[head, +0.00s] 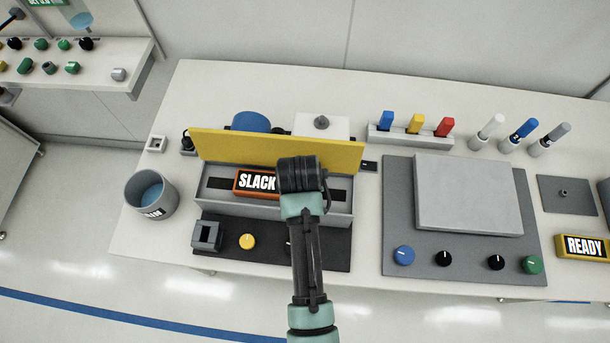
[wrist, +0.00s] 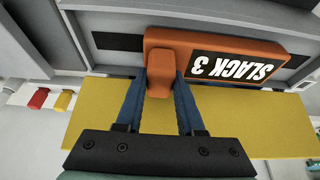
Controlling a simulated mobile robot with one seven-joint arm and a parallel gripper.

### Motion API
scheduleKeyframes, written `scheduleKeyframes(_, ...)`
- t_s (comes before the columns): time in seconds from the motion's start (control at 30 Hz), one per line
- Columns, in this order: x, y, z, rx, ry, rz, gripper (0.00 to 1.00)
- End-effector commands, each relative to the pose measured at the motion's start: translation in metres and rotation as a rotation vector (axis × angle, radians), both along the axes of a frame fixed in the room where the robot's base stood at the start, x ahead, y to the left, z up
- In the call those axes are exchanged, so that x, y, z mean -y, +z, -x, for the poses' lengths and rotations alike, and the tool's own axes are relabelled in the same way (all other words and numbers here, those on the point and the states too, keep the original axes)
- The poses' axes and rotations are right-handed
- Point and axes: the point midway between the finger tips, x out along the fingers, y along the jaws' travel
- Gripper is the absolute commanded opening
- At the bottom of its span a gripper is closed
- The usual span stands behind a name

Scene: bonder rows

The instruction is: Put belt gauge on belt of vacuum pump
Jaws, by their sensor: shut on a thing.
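The belt gauge (head: 255,182) is an orange block with a black display. It lies along the dark belt (head: 338,195) in the grey trough of the vacuum pump (head: 230,208). In the wrist view the gauge (wrist: 160,45) reads "SLACK 3", upside down, and the belt (wrist: 118,41) shows beyond its end. My gripper (wrist: 161,78) is shut on the gauge's orange tab, one blue finger on each side. In the head view my wrist hides the fingers and the gauge's right end. The gauge appears to rest on the belt; its underside is hidden.
A yellow guard panel (head: 275,147) stands raised behind the trough. A dark strip with a yellow knob (head: 247,241) lies in front. A grey bin (head: 151,194) is at left. A grey machine (head: 468,192) with several knobs and a "READY" sign (head: 584,246) are at right.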

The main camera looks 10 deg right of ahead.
Motion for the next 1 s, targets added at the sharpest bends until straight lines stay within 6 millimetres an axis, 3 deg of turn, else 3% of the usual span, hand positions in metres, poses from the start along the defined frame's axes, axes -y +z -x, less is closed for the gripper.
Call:
scheduleKeyframes(0.37, 0.0, -0.004, -0.001, 0.003, 0.0, 0.0, 0.0)
scheduleKeyframes(0.4, 0.0, -0.006, 0.0, 0.0, 0.0, 0.0, 0.39)
scheduleKeyframes(0.57, 0.0, -0.005, 0.0, 0.0, 0.001, 0.0, 0.67)
scheduleKeyframes(1.0, -0.001, 0.005, 0.002, 0.003, 0.001, 0.001, 0.67)
